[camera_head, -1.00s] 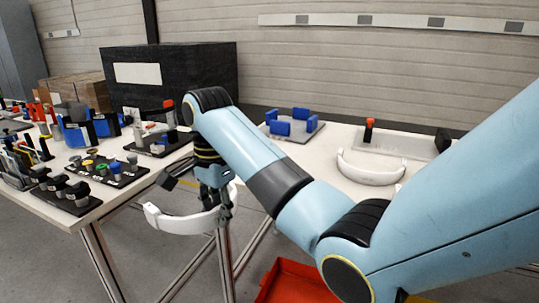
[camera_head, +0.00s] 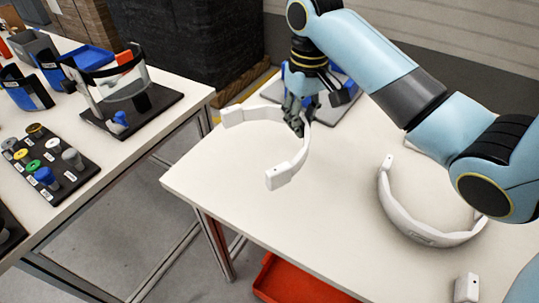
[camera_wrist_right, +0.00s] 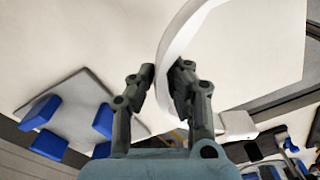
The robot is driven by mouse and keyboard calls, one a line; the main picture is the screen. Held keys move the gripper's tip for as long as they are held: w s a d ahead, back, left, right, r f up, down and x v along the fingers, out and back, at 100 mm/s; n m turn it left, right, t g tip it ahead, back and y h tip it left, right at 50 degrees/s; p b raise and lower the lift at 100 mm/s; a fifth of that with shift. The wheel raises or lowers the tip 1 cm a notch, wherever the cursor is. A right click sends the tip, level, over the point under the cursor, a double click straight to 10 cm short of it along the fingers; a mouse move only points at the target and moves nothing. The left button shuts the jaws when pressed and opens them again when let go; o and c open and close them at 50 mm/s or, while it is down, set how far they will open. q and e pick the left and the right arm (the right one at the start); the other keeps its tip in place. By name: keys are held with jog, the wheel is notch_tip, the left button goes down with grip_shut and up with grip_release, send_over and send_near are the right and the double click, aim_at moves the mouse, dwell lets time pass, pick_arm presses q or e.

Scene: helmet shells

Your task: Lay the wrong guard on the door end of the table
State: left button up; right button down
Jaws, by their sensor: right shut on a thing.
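A white curved guard (camera_head: 299,153) is in my right gripper (camera_head: 300,120), which is shut on the middle of its band. The guard is over the left end of the white table (camera_head: 240,215); whether it touches the top I cannot tell. In the right wrist view the guard (camera_wrist_right: 178,45) passes between the fingers (camera_wrist_right: 163,85). A second white curved guard (camera_head: 420,232) lies on the same table to the right, partly behind my right arm. My left gripper does not show.
A grey plate with blue blocks (camera_wrist_right: 65,125) is on the table near the gripper. Another table at the left holds a stand with a clear visor (camera_head: 115,95) and a black tray of coloured caps (camera_head: 45,165). A red bin (camera_head: 295,282) is below. The table's front middle is clear.

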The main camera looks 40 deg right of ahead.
jog(key=s+d+r+n+p, duration=0.25)
jog(key=s+n, duration=0.25)
jog(key=n, duration=0.5)
send_over(274, 154)
notch_tip(274, 154, down, 6)
jog(key=shift+d+r+b, duration=0.1)
jog(key=shift+d+b, duration=0.05)
jog(key=shift+b, duration=0.25)
jog(key=shift+f, duration=0.25)
jog(key=shift+w+f, duration=0.1)
jog(key=shift+f, duration=1.85)
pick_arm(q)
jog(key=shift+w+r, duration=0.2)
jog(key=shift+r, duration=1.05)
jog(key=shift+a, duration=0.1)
pick_arm(e)
jog(key=c, duration=1.4)
grip_release()
jog(key=shift+o, duration=0.2)
